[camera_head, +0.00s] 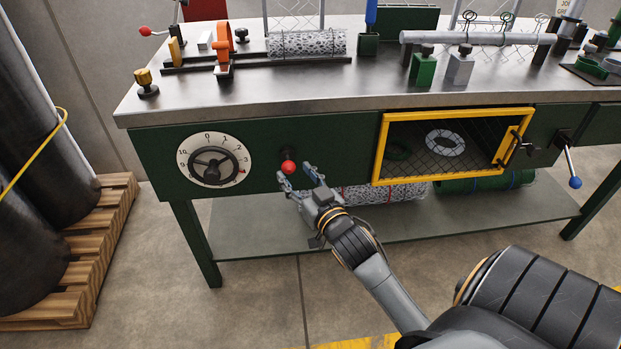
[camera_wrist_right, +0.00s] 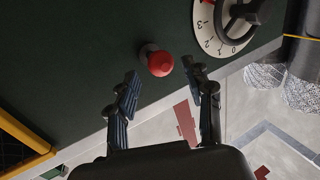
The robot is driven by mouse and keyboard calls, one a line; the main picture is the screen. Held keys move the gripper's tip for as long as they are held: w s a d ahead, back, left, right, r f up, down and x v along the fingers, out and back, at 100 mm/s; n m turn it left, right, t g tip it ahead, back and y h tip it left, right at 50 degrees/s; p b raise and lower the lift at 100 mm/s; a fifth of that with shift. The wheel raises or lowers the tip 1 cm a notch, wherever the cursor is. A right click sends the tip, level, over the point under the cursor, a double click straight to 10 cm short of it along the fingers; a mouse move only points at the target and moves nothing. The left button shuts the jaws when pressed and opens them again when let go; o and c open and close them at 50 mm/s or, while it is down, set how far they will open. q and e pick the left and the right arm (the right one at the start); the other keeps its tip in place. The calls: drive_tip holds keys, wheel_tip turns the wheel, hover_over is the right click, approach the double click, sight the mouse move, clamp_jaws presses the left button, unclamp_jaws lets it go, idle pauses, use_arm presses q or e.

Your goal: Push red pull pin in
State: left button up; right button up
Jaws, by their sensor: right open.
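The red pull pin (camera_head: 289,167) is a round red knob on a dark stem, on the green front panel of the bench, right of the dial. In the right wrist view the red knob (camera_wrist_right: 159,63) stands out from the panel, just beyond the fingertips. My right gripper (camera_head: 297,176) is open and empty just below and right of the knob. In the wrist view its two fingers (camera_wrist_right: 166,82) are spread to either side of the knob, with no visible contact. My left gripper is not in view.
A numbered dial with a black handwheel (camera_head: 213,160) sits left of the pin. A yellow-framed mesh door (camera_head: 378,150) is to the right. A lower shelf (camera_head: 250,240) holds mesh rolls. The steel benchtop (camera_head: 300,75) above carries tools. Pallet-borne drums (camera_head: 40,160) stand at left.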

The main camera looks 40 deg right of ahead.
drive_tip(key=s+a, duration=0.1)
drive_tip(key=s, duration=0.8)
drive_tip(key=shift+a, duration=0.2)
